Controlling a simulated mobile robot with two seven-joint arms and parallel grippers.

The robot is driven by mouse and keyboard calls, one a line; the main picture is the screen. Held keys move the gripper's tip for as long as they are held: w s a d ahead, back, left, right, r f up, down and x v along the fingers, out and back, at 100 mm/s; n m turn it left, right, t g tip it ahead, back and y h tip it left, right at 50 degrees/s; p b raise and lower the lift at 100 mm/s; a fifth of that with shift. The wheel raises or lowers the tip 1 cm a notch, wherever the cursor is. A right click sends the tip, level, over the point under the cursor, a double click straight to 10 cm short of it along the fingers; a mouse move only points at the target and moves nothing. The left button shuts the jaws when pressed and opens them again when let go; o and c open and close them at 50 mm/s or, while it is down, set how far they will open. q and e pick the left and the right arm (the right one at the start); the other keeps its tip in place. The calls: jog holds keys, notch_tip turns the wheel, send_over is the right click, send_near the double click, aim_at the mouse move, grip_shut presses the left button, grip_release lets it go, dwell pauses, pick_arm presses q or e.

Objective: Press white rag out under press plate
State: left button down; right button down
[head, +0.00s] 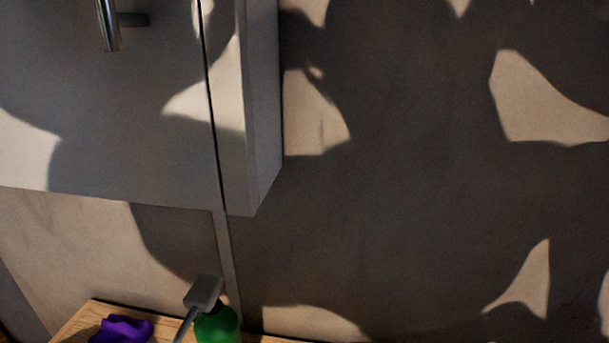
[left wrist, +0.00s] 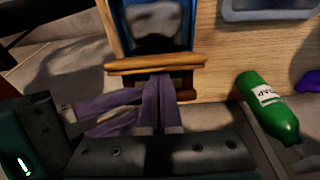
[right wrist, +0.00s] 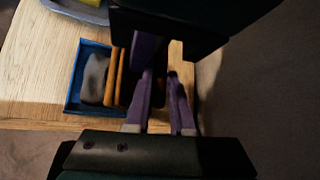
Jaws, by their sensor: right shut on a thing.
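The white rag, greyish in shadow, lies in a blue tray (right wrist: 73,92) in the right wrist view; the rag (right wrist: 95,78) is beside wooden bars of the press (right wrist: 110,76). The left wrist view also shows the rag (left wrist: 155,18), behind a wooden bar (left wrist: 150,64). My right gripper (right wrist: 162,80) has its purple fingers apart at the press's wooden handle and is shut on it; the contact is partly hidden. My left gripper (left wrist: 159,78) has its fingers close together at the bar, with nothing visible between them. The press plate itself is not clearly visible.
A green soap bottle (left wrist: 268,105) stands on the wooden table (left wrist: 225,75), right of the press in the left wrist view. A purple cloth (head: 122,329) lies near it. A grey tray (left wrist: 270,8) is farther back. A wall cabinet (head: 110,150) hangs above the table.

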pick_arm(q)
jog(key=shift+s+a+f, duration=0.15)
jog(key=shift+s+f, duration=0.15)
jog(key=shift+s, duration=0.25)
jog(key=shift+t, duration=0.3)
pick_arm(e)
jog(key=shift+w, duration=0.1)
pick_arm(q)
jog(key=shift+s+f, duration=0.1)
jog(key=shift+s, duration=0.05)
pick_arm(e)
jog(key=c, duration=0.8)
grip_release()
jog(key=shift+o, duration=0.2)
